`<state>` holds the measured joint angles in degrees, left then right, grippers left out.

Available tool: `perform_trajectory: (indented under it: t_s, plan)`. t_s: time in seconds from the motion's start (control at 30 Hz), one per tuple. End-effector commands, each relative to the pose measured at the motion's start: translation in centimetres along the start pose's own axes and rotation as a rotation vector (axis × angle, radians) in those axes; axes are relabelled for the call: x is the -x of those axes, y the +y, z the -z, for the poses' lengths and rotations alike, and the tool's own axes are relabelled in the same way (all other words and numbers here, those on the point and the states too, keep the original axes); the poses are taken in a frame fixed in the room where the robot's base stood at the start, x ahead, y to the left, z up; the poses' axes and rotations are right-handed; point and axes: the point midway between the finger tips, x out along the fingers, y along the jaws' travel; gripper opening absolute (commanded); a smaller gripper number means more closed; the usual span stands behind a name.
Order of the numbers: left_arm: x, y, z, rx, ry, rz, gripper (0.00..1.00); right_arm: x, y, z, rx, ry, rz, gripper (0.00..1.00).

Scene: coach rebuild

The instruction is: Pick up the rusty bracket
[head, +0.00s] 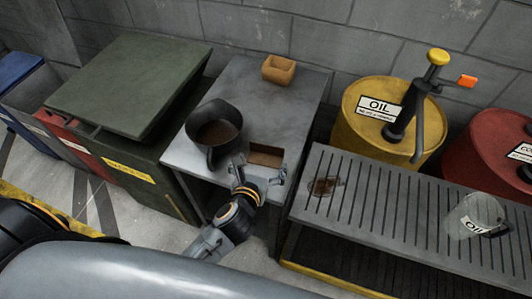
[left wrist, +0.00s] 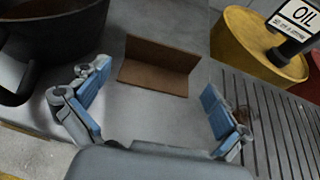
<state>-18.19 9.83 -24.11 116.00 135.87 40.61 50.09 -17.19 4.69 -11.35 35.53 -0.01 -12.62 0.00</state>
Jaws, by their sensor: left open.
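The rusty bracket (head: 266,154) is a brown, L-shaped piece lying on the grey table near its front edge. In the left wrist view the bracket (left wrist: 158,70) lies just beyond and between my fingers, one flange flat and one standing. My left gripper (head: 260,169) is open at the table's front edge, on the near side of the bracket. In the left wrist view its blue-padded fingers (left wrist: 155,82) are spread wide with nothing gripped. I cannot tell whether they touch the bracket. My right gripper is not in view.
A dark pot (head: 214,132) with brown contents stands left of the bracket. A small orange-brown box (head: 279,69) sits at the table's back. To the right is a slatted grey bench (head: 400,215) with a clear container (head: 474,216). A yellow oil drum (head: 365,100) stands behind it.

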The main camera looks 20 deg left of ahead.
Motion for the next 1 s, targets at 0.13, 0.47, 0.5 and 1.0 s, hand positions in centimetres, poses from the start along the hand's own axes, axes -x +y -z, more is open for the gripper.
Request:
perform_trajectory:
  t_s: [0.13, 0.47, 0.5, 1.0]
  plan:
    - [-0.9, 0.0, -0.3, 0.0, -0.002, 0.0, 1.0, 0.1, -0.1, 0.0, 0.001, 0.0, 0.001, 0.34]
    - [-5.2, -0.1, -1.2, -0.001, -0.001, 0.001, 1.0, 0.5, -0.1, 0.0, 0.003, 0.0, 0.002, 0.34]
    - [-5.5, -0.1, -1.2, -0.001, -0.001, 0.001, 1.0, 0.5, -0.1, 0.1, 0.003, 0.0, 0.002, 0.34]
    - [-5.6, -0.1, -1.2, -0.001, 0.0, 0.001, 0.49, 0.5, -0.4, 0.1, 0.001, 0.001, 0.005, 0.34]
